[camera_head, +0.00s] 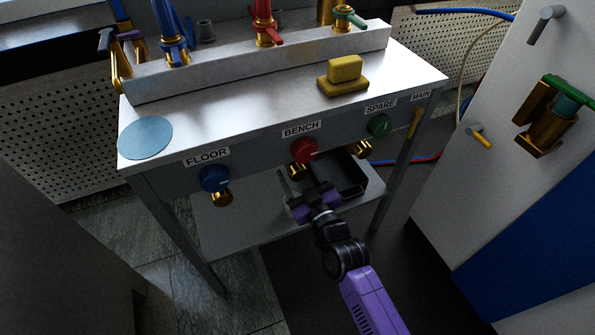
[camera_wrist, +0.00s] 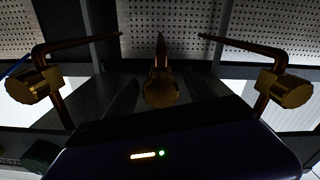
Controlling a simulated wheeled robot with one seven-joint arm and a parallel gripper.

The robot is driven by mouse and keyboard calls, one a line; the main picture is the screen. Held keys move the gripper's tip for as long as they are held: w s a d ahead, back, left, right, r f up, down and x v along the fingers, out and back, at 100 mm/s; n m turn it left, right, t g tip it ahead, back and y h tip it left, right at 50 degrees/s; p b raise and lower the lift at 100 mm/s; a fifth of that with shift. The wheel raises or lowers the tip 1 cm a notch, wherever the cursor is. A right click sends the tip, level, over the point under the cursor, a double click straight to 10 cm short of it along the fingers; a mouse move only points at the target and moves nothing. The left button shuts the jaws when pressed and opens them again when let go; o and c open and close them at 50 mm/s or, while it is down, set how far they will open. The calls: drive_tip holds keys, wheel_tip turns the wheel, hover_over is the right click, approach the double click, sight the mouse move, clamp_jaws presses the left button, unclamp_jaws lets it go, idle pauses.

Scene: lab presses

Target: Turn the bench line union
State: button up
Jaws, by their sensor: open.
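The bench line union (camera_head: 297,172) is a brass fitting under the red knob marked BENCH, on the front of the bench. It also shows at the centre of the wrist view (camera_wrist: 160,92), dark and facing the camera. My purple and black gripper (camera_head: 308,188) is just below and in front of this union. In the wrist view dark finger shapes stand to either side of the union, apart from each other. The gripper is open and holds nothing I can see. Whether a finger touches the union is too dark to tell.
Brass unions hang under the blue FLOOR knob (camera_head: 215,179) and the green SPARE knob (camera_head: 379,126); both flank the wrist view. A black tray (camera_head: 352,172) sits on the lower shelf (camera_head: 235,240) behind my gripper. A yellow block (camera_head: 343,85) lies on the bench top.

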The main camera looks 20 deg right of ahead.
clamp_jaws()
drive_tip(key=shift+a+m, duration=0.1)
drive_tip(key=shift+m, duration=1.5)
unclamp_jaws()
drive_tip(key=s+p, duration=0.1)
drive_tip(key=s, duration=0.6)
drive_tip(key=shift+s, duration=0.4)
